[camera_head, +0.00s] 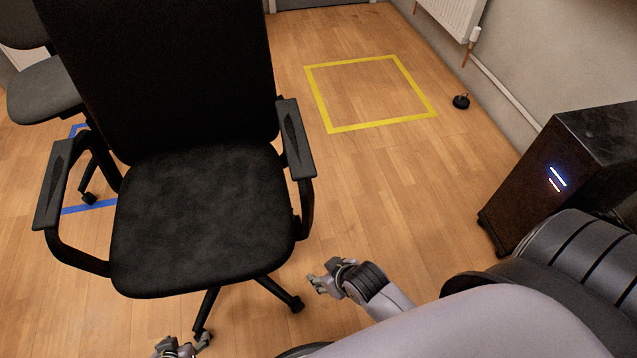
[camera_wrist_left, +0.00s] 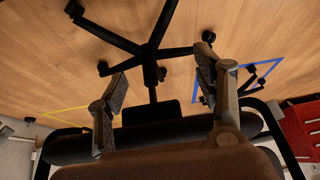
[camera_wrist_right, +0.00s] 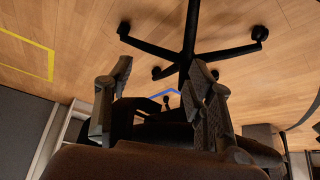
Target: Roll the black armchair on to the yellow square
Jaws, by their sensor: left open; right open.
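The black armchair (camera_head: 205,215) stands upright in the left half of the head view, its seat toward me and its back away from me. The yellow square (camera_head: 382,128) is a taped outline on the floor, beyond the chair and to its right; its inside is bare. My left gripper (camera_head: 180,345) is open and empty at the bottom edge, in front of the chair and below its seat. My right gripper (camera_head: 322,285) is open and empty, to the right of the chair's front wheels. The chair's wheeled base (camera_wrist_left: 150,48) shows in the left wrist view.
A grey chair (camera_head: 45,90) stands behind the armchair at the left, near a blue taped outline (camera_head: 90,207). A dark cabinet (camera_head: 545,180) with lights stands at the right. A small black object (camera_head: 461,101) lies by the wall. Floor between armchair and yellow square is clear.

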